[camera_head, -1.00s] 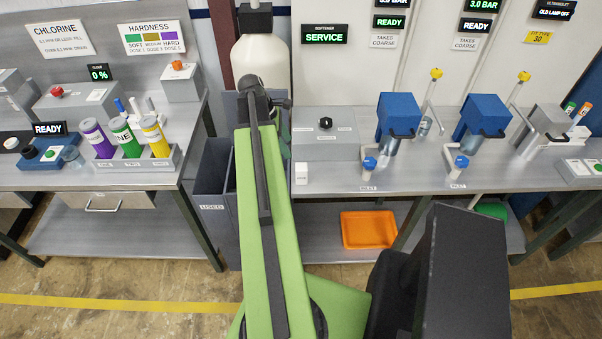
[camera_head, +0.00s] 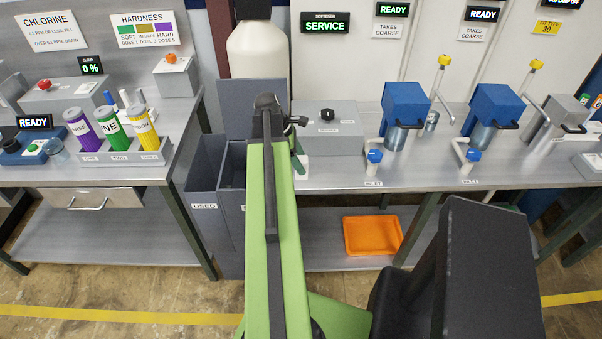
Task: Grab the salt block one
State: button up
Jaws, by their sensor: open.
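I cannot make out any salt block. Two dark grey bins stand between the benches, a left one labelled USED (camera_head: 204,207) and a second bin (camera_head: 233,168) beside it. My arm covers part of the second bin and its label, and I see no block in the visible part of its opening. My gripper (camera_head: 298,146) is at the far end of my green arm, mostly hidden behind it, near the left end of the right bench. It is open, and I see nothing held in it.
The left bench holds a rack (camera_head: 125,158) with purple, green and yellow canisters. The right bench (camera_head: 345,174) carries a grey box (camera_head: 332,135) close to my gripper and two blue-topped filter units (camera_head: 405,103). An orange tray (camera_head: 372,236) lies on the lower shelf.

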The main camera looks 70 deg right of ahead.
jog(key=b+x, duration=0.4)
jog(key=x, duration=0.1)
jog(key=shift+s+a, duration=0.1)
jog(key=shift+a, duration=0.15)
jog(key=shift+r, duration=0.15)
grip_shut()
